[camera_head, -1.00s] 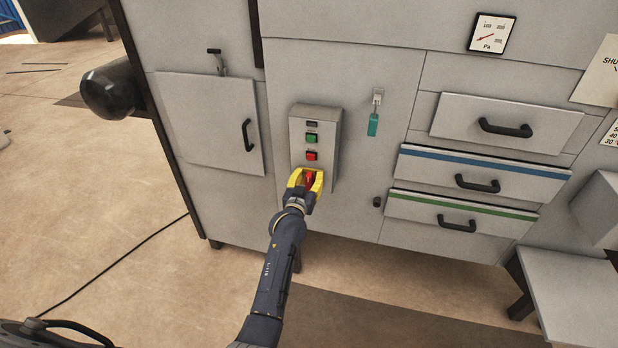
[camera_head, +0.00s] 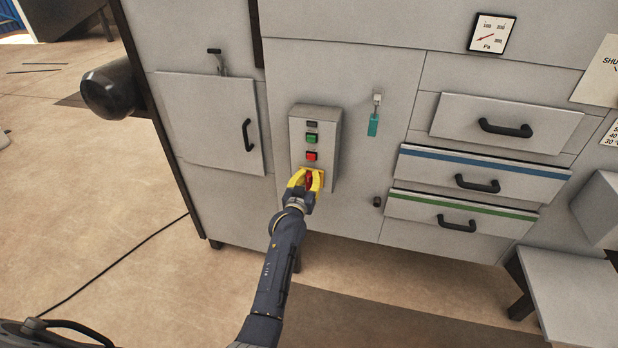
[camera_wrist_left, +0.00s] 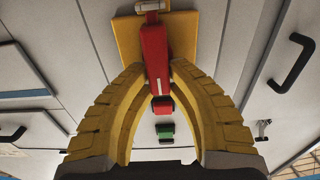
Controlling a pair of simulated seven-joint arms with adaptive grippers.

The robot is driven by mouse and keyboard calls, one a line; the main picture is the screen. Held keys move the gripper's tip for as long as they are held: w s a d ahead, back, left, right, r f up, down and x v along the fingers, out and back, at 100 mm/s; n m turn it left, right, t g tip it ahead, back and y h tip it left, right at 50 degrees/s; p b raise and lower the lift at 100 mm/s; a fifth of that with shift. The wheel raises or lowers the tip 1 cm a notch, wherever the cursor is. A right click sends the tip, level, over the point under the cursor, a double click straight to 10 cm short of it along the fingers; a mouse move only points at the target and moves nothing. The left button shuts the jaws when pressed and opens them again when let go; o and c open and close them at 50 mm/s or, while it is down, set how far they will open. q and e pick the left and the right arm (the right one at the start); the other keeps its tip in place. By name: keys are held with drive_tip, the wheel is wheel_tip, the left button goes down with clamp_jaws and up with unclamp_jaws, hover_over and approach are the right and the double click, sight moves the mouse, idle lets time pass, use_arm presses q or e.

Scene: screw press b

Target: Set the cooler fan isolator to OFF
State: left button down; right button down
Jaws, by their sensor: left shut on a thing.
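The isolator is a red handle (camera_head: 309,180) on a yellow plate (camera_head: 321,176), low on the grey control box (camera_head: 316,118). In the left wrist view the red handle (camera_wrist_left: 154,50) runs nearly up and down the picture, with a white mark near its end, over the yellow plate (camera_wrist_left: 126,40). My left gripper (camera_head: 308,178) has its yellow fingers on both sides of the handle. In the wrist view the fingertips (camera_wrist_left: 157,70) are shut on the handle. Much of the plate is hidden in the head view. My right gripper is not in view.
Above the handle are a red button (camera_head: 311,156) and a green button (camera_head: 311,139). A teal tag (camera_head: 373,125) hangs to the right. Drawers with black handles (camera_head: 478,185) stick out further right; a panel door (camera_head: 210,122) is at the left.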

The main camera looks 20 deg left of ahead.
use_arm(q)
drive_tip(key=n, duration=0.2)
drive_tip(key=a+n, duration=0.1)
drive_tip(key=n, duration=0.1)
drive_tip(key=shift+f, duration=0.1)
drive_tip(key=shift+a+f+n, duration=0.25)
drive_tip(key=shift+f+n, duration=0.15)
drive_tip(key=shift+n, duration=1.85)
drive_tip(key=shift+a+f+n, duration=0.3)
drive_tip(key=shift+f+n, duration=0.1)
drive_tip(key=shift+n, duration=1.9)
drive_tip(key=shift+a+f+n, duration=0.25)
drive_tip(key=shift+f+n, duration=0.15)
drive_tip(key=shift+n, duration=1.85)
drive_tip(key=c, duration=1.3)
unclamp_jaws()
drive_tip(key=shift+f, duration=0.1)
